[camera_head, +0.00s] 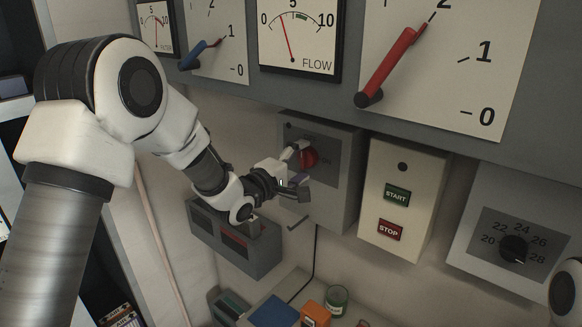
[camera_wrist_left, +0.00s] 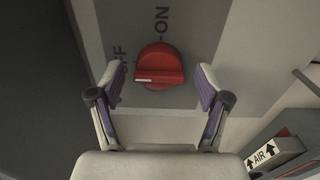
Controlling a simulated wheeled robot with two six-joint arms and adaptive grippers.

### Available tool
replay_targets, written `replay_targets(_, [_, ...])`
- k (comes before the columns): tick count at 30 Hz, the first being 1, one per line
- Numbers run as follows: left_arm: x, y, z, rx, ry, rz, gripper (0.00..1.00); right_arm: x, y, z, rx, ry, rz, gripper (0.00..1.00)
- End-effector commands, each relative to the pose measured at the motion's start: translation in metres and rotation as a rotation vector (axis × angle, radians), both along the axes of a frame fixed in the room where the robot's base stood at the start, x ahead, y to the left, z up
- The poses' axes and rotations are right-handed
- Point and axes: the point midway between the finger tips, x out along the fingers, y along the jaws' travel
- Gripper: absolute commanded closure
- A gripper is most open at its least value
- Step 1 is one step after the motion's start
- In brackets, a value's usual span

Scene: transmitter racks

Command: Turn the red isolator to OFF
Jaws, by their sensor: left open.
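The red isolator (camera_head: 308,158) is a round knob with a raised bar handle on a grey box (camera_head: 347,190). It also shows in the left wrist view (camera_wrist_left: 160,65), with a white line on the left end of its bar. That line points toward the OFF lettering (camera_wrist_left: 118,72); the ON lettering (camera_wrist_left: 162,20) is above the knob there. My left gripper (camera_head: 298,172) is open in front of the knob, one finger to each side of it, with visible gaps. It partly hides the knob in the head view. My right gripper is out of view.
A START/STOP panel (camera_head: 402,166) and a dial unit (camera_head: 518,245) stand to the right. A grey box (camera_head: 225,238) hangs below left. Gauges and blue and red levers (camera_head: 390,66) are above. Several small items lie on the shelf below.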

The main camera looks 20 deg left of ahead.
Motion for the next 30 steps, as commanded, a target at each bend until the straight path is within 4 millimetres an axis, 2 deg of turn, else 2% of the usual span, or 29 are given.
replay_targets(5, [-0.034,0.014,0.001,-0.006,0.002,0.002,0.23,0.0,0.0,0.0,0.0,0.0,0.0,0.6])
replay_targets(10, [-0.076,0.029,0.001,-0.008,0.002,0.002,0.23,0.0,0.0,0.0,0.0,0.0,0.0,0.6])
replay_targets(15, [-0.102,0.038,0.0,-0.005,0.0,0.002,0.23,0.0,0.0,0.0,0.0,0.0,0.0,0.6])
replay_targets(19, [-0.107,0.039,0.0,-0.003,-0.001,0.0,0.23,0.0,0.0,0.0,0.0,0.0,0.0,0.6])
replay_targets(30, [-0.106,0.039,0.0,-0.002,0.0,0.0,0.23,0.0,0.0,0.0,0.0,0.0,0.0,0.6])
